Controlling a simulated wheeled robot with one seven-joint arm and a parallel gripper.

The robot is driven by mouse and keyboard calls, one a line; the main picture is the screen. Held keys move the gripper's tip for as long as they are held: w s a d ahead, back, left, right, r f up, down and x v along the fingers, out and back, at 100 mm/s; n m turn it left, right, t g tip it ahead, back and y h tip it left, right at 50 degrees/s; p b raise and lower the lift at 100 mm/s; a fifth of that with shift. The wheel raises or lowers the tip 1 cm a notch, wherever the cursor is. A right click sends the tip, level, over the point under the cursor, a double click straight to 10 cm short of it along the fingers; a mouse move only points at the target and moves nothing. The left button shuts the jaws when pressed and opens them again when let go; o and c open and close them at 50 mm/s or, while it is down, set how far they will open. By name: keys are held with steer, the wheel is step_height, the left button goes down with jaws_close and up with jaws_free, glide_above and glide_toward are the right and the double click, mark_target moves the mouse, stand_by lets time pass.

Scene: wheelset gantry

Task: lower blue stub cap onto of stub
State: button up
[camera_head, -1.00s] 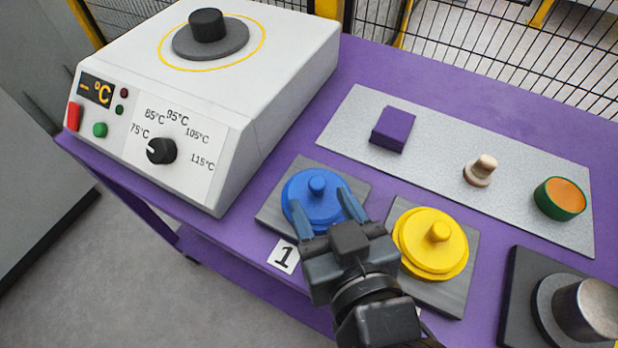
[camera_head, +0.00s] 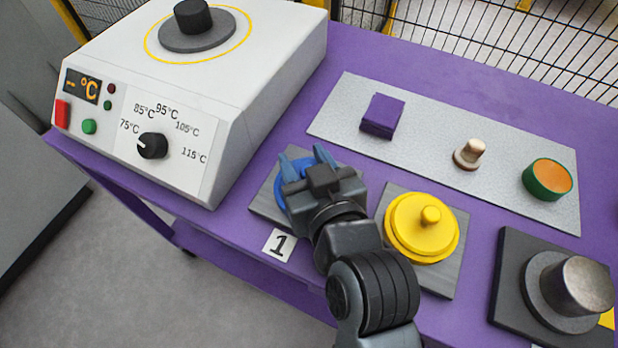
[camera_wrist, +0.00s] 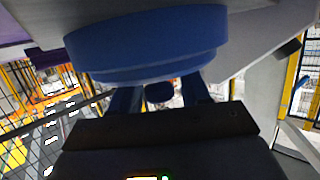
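The blue stub cap (camera_head: 279,195) sits on a grey square plate (camera_head: 262,208) beside the label 1, partly hidden under my gripper. My gripper (camera_head: 303,158) is over the cap in the head view. In the wrist view the cap's wide disc (camera_wrist: 150,45) fills the top, and its small knob (camera_wrist: 160,93) is between my two fingers (camera_wrist: 161,97). The fingers stand apart with a gap on each side of the knob. No stub can be told for certain; a metal cylinder (camera_head: 586,286) stands on a dark plate at the right.
A yellow cap (camera_head: 405,240) on its plate is close to my gripper's right. A white heater box (camera_head: 230,90) stands at the left. Behind, a grey mat (camera_head: 335,118) holds a purple block (camera_head: 382,115), a beige knobbed piece (camera_head: 470,153) and a green-orange cup (camera_head: 547,180). Wire fencing is behind.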

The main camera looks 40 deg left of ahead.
steer(key=c, duration=0.8)
steer(key=shift+r, duration=0.1)
